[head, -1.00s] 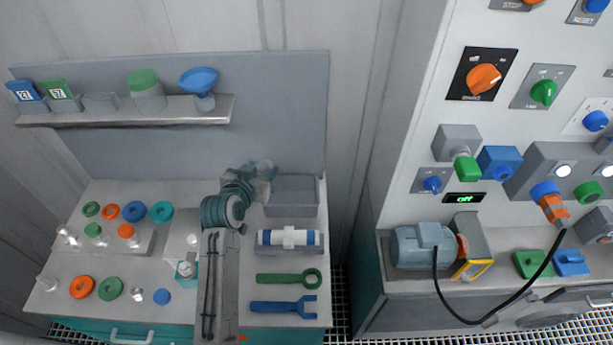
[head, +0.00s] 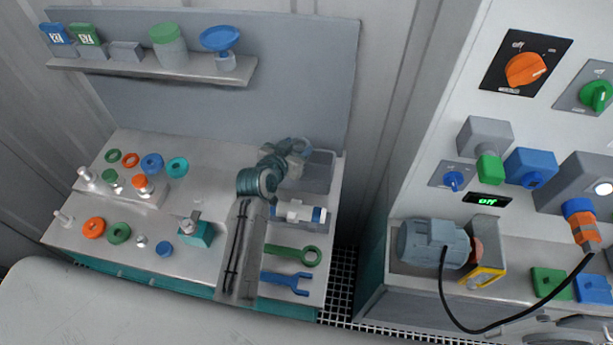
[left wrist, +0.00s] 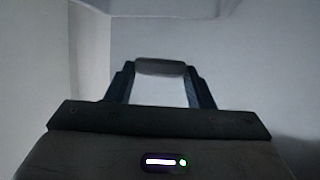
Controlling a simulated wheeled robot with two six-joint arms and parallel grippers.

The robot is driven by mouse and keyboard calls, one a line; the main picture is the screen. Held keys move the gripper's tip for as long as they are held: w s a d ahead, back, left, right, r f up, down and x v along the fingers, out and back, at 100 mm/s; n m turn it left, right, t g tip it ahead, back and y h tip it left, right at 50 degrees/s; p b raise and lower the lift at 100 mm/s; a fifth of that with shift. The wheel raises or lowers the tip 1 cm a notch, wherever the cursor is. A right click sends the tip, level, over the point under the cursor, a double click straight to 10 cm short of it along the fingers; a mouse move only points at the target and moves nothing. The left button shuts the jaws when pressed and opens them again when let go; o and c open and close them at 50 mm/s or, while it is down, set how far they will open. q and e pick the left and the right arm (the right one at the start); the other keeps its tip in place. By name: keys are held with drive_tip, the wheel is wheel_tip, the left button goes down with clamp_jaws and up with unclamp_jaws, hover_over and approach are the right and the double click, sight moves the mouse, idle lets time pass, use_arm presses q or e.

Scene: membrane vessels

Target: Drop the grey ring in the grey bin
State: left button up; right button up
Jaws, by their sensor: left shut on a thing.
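My left gripper (head: 297,148) is at the back left part of the grey bin (head: 320,173) in the head view and covers part of it. The left wrist view shows its two dark fingers shut on a small grey piece (left wrist: 160,67), which looks like the grey ring seen edge-on. The head view is too small to show the ring's shape, and I cannot tell how high the gripper is above the bin. My right gripper is not in view.
A white and blue cylinder (head: 298,211), a green wrench (head: 292,255) and a blue wrench (head: 286,282) lie in front of the bin. Coloured rings and pegs stand at the left. A shelf (head: 160,68) runs along the back panel (head: 300,70).

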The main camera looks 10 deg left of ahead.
use_arm(q)
drive_tip(key=shift+f, duration=0.3)
drive_tip(key=shift+a+r, duration=0.1)
drive_tip(key=shift+a, duration=0.05)
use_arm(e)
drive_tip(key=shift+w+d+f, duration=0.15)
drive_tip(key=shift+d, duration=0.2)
use_arm(q)
drive_tip(key=shift+s, duration=0.1)
drive_tip(key=o, duration=1)
drive_tip(key=b+v, duration=0.3)
drive_tip(key=v, duration=0.7)
drive_tip(key=shift+s, duration=0.35)
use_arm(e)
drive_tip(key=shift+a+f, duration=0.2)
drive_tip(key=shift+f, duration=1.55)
use_arm(q)
drive_tip(key=shift+a, duration=0.1)
